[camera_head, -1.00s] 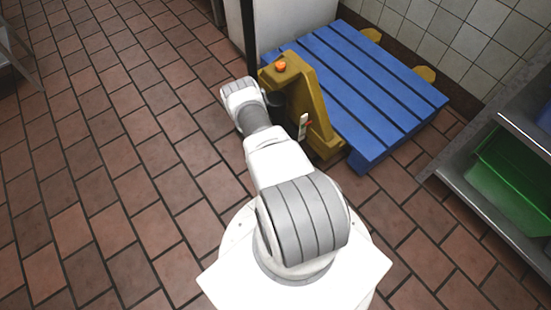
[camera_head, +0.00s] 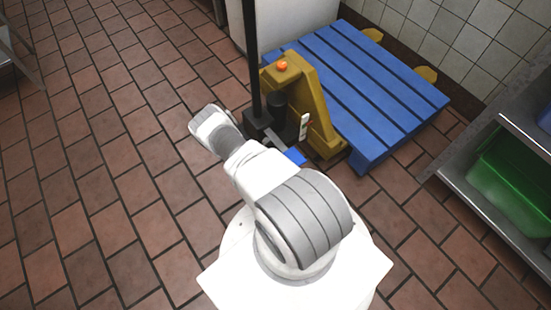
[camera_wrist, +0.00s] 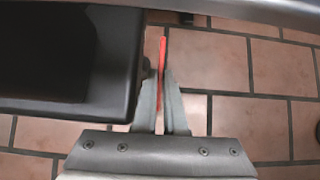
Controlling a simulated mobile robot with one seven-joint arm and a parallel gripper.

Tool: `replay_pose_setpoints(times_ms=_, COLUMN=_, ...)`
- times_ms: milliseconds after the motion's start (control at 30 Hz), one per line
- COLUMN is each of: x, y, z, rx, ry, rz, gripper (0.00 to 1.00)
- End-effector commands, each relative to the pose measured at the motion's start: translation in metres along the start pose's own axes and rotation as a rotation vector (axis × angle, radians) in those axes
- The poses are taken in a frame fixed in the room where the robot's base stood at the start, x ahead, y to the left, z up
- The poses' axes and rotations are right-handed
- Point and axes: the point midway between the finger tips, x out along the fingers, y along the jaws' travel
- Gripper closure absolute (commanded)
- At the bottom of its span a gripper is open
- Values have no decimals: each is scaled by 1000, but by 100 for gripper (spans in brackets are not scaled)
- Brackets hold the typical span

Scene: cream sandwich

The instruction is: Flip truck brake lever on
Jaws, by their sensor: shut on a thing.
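The yellow pallet truck (camera_head: 313,98) stands at the blue pallet, with an orange button on top and a tall black handle pole (camera_head: 254,62) rising from its dark base. In the wrist view, a thin red lever (camera_wrist: 163,50) sticks up between the fingers of my gripper (camera_wrist: 160,80). My gripper is shut on it, close beside a black block-like part (camera_wrist: 112,70) on the left. In the head view my arm hides the gripper.
The blue pallet (camera_head: 362,85) lies against the tiled wall behind the truck. A metal shelf (camera_head: 470,190) with a green crate (camera_head: 508,165) stands at the right. The brick-tiled floor (camera_head: 110,170) at the left is clear.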

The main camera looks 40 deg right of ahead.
Motion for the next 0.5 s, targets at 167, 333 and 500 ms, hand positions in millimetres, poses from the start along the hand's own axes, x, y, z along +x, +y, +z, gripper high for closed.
replay_pose_setpoints(times_ms=167, x=-4, y=0, z=-3, rx=-2, ry=-99, rz=1, gripper=100)
replay_pose_setpoints(times_ms=333, x=-6, y=0, z=-4, rx=0, ry=-162, rz=0, gripper=100)
replay_pose_setpoints(times_ms=500, x=-7, y=0, z=-3, rx=1, ry=-194, rz=0, gripper=100)
